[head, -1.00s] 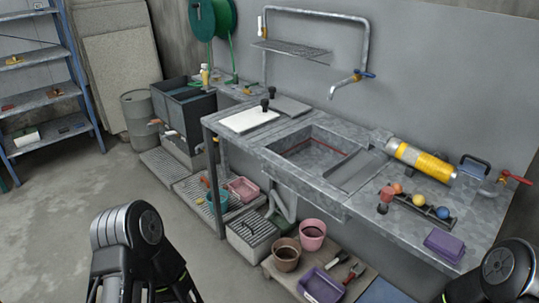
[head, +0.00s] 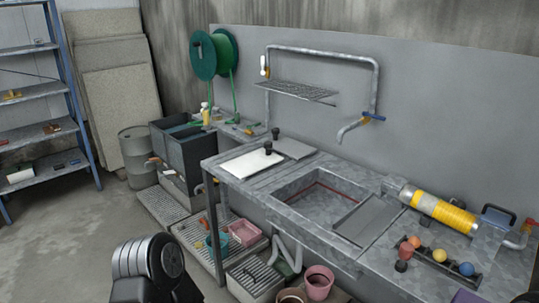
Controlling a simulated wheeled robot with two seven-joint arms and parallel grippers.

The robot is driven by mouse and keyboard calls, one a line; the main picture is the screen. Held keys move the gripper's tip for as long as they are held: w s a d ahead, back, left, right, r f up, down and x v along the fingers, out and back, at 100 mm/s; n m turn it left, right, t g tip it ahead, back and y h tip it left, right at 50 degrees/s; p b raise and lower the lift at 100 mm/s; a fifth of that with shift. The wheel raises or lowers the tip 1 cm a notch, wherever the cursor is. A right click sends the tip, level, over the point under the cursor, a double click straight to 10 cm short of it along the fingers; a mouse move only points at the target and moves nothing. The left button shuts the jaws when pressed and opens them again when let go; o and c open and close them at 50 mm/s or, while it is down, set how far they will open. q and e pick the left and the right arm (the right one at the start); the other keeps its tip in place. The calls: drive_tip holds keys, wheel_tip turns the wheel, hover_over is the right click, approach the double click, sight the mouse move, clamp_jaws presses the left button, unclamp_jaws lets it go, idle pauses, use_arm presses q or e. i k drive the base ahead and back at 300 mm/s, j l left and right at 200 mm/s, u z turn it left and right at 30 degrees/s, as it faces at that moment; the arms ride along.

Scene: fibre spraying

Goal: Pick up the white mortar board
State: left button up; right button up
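The white mortar board (head: 250,164) is a flat white rectangular plate with a dark knob handle (head: 268,148) on top. It lies at the left end of the grey metal workbench (head: 292,185), left of the sink, beside a similar grey board (head: 293,149) with its own dark knob. My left arm shows at the bottom left of the head view, well short of the bench; its gripper is out of the frame. Only a sliver of my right arm shows at the bottom right corner, and its gripper is out of the frame too.
The sink (head: 312,192) is sunk into the bench. A yellow-banded cylinder (head: 440,212) and coloured balls (head: 438,256) lie at the right. A wire shelf (head: 297,91) and pipe tap hang above. Buckets (head: 318,281) and trays stand below. The floor at left is clear.

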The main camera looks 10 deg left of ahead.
sight(241, 167)
drive_tip(key=i+j+z, duration=0.25)
drive_tip(key=j+z, duration=0.2)
drive_tip(key=j, duration=0.2)
drive_tip(key=i+j+z, duration=0.1)
drive_tip(key=j+z, duration=0.4)
drive_tip(key=j, duration=0.2)
drive_tip(key=j+z, duration=0.45)
drive_tip(key=j, duration=0.25)
drive_tip(key=k+j+z, duration=0.25)
drive_tip(key=k+j, duration=0.15)
